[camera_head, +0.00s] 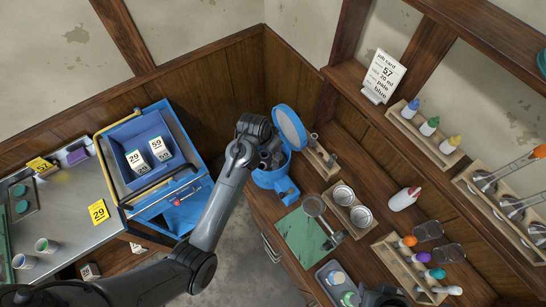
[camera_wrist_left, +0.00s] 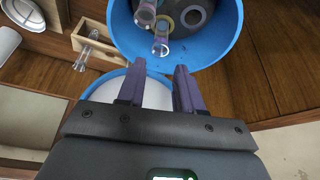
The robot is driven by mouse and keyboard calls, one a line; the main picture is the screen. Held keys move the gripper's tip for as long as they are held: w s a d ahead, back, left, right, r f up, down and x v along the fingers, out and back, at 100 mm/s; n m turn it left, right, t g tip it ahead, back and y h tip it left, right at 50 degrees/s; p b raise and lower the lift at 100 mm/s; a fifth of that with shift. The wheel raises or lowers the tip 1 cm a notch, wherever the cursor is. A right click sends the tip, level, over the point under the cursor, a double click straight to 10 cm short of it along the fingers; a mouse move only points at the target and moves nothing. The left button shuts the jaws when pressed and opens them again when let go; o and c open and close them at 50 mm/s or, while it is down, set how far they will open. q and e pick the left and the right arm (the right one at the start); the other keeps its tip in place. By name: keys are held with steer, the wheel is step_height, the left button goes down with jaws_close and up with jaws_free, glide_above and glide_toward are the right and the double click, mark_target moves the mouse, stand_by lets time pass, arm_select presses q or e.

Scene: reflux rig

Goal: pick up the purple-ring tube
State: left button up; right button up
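In the left wrist view, two clear tubes stick up in the blue round drum (camera_wrist_left: 222,45). One tube (camera_wrist_left: 146,12) has a mauve-purple tint near its top. The other tube (camera_wrist_left: 162,40) has a yellow ring. A further clear tube (camera_wrist_left: 84,58) leans in a small wooden rack (camera_wrist_left: 98,42) beside the drum. My left gripper (camera_wrist_left: 158,80) is open, with nothing between its fingers, just short of the tubes. In the head view, my left arm reaches over the blue drum (camera_head: 266,178) and hides much of its inside.
The drum's round lid (camera_head: 290,127) stands open behind it. A rack of coloured bulbs (camera_head: 415,268) and a white bottle (camera_head: 404,199) stand farther right.

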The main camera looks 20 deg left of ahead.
mark_target(278, 157)
arm_select(q)
steer(key=a+x, duration=0.1)
steer(key=x, duration=0.8)
steer(key=shift+s+d+f+p, duration=0.25)
steer(key=shift+d+p, duration=0.15)
steer(key=c, duration=0.6)
